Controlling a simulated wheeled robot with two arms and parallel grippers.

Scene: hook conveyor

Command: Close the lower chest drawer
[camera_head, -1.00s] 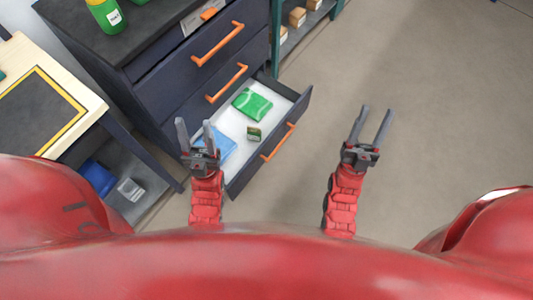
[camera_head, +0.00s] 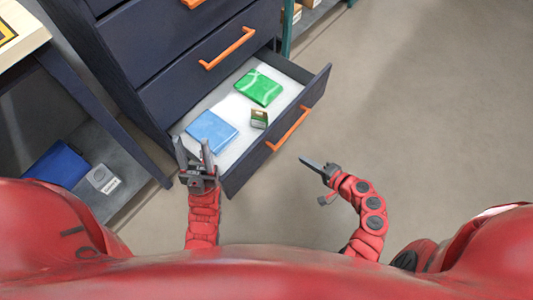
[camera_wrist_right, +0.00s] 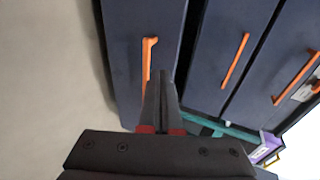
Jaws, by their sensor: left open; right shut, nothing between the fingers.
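The lower chest drawer (camera_head: 230,168) is pulled out of the dark blue chest (camera_head: 135,60). Inside lie a green packet (camera_head: 259,88), a blue packet (camera_head: 212,132) and a small green and brown box (camera_head: 259,118). Its front has an orange handle (camera_head: 289,128), also in the right wrist view (camera_wrist_right: 147,62). My left gripper (camera_head: 192,150) is open, over the drawer's near left corner, with nothing between its fingers. My right gripper (camera_head: 304,160) is shut and empty, outside the drawer and a little way in front of its front panel. Its fingertips (camera_wrist_right: 163,75) point toward the drawer front in the wrist view.
The drawers above have orange handles (camera_head: 228,48) and look shut. A workbench with a lower shelf (camera_head: 125,170) stands at the left, holding a blue bin (camera_head: 58,165) and a small grey box (camera_head: 103,179). The floor (camera_head: 430,120) at the right is clear.

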